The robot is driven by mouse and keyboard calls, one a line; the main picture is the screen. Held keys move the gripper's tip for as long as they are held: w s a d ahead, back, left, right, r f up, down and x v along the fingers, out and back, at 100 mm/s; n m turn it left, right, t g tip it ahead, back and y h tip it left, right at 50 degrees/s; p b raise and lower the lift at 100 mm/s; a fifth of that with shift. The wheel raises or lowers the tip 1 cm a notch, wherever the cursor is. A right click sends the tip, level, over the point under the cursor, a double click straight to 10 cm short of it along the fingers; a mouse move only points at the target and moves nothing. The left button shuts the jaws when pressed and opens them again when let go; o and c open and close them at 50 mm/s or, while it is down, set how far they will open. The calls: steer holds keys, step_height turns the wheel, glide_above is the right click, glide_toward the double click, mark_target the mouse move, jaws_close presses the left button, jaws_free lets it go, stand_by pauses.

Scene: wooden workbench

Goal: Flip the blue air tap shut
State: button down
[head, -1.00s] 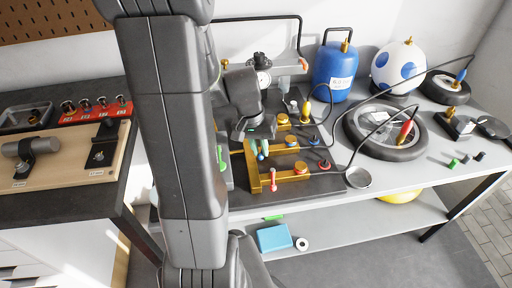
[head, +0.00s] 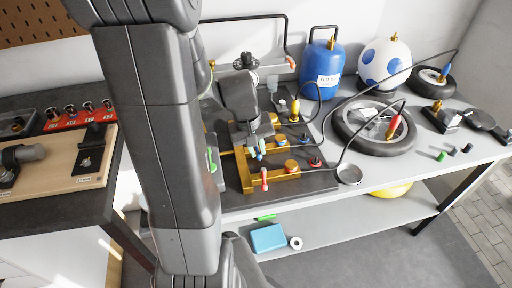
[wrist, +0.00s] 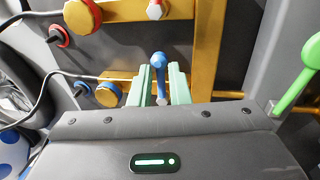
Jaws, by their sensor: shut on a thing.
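The blue air tap (wrist: 159,62) is a small lever with a round knob, on the brass pipework in the middle of the wrist view. My gripper (wrist: 161,74) has pale green fingers on both sides of the lever and is shut on it. The knob shows beyond the fingertips, and the lever's lower part is partly hidden between them. In the head view, my gripper (head: 254,149) is low over the brass manifold (head: 245,178), and the blue tap (head: 261,148) shows only as a small speck beside the fingers.
A red tap (head: 264,179) stands at the manifold's front, and a green lever (wrist: 310,65) is to the right in the wrist view. Hoses run right to a wheel (head: 347,134). A blue gas bottle (head: 322,72) and a spotted ball (head: 386,66) stand behind.

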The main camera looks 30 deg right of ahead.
steer(key=c, duration=1.5)
jaws_free()
steer(key=a+r, duration=0.1)
steer(key=r, duration=0.8)
steer(key=a+r+p, duration=0.1)
steer(key=r, duration=0.3)
steer(key=shift+w+a+r, duration=0.25)
steer(key=shift+a+r, duration=0.05)
steer(key=shift+f, duration=0.1)
steer(key=d+f, duration=0.1)
steer(key=f, duration=0.8)
steer(key=d+f+b, duration=0.1)
steer(key=f, duration=0.3)
steer(key=shift+s+d+f, duration=0.2)
steer(key=shift+s+d, duration=0.1)
steer(key=shift+d, duration=0.05)
steer(key=shift+r, duration=0.1)
